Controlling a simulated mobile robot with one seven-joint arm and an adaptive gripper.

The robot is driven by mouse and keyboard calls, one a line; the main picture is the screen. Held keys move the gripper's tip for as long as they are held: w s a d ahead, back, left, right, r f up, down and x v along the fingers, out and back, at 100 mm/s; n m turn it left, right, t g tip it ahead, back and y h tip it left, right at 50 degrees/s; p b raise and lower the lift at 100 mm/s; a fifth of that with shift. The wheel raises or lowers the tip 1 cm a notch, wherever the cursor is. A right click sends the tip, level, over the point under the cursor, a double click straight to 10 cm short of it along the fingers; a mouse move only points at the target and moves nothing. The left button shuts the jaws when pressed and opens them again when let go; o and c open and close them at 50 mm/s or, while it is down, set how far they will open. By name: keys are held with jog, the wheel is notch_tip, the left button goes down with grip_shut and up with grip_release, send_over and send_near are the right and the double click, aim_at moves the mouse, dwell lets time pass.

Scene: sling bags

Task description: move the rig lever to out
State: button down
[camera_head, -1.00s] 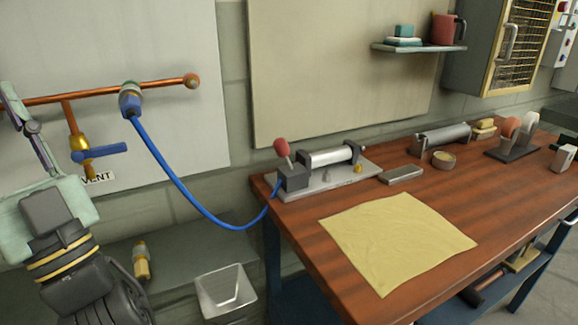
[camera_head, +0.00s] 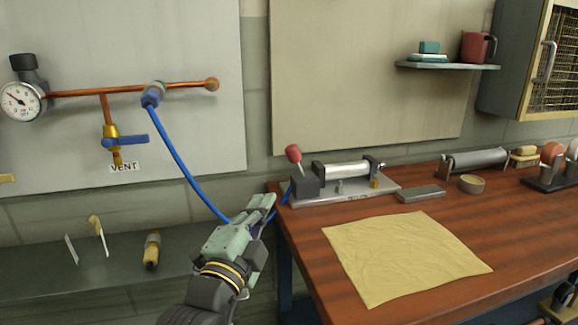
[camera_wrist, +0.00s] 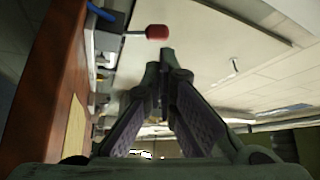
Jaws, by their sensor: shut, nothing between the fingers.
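The rig (camera_head: 345,185) is a grey plate with a silver cylinder on the bench's back left corner. Its lever has a red knob (camera_head: 293,153) and rises from a dark block (camera_head: 305,186) at the left end, leaning to the left. The red knob also shows in the wrist view (camera_wrist: 157,31), beyond the fingertips and slightly left of them. My gripper (camera_head: 268,202) is in front of and below the lever, left of the bench's edge, and apart from the knob. In the wrist view its fingers (camera_wrist: 167,62) come together, empty. The label on the plate is too small to read.
A blue hose (camera_head: 185,165) hangs from the copper pipe (camera_head: 80,92) to the rig, passing behind my gripper. A yellow cloth (camera_head: 405,258) lies flat on the wooden bench (camera_head: 310,235). A grey bar (camera_head: 420,193) lies right of the rig. The wall above the rig is clear.

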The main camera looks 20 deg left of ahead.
aim_at(292, 154)
jog(key=p+x, duration=0.5)
jog(key=x, duration=0.8)
jog(key=shift+r, duration=0.15)
jog(key=shift+w, duration=0.5)
jog(key=shift+w+d+r+m, duration=0.1)
jog(key=shift+d+r+m, duration=0.1)
jog(key=shift+m, duration=0.2)
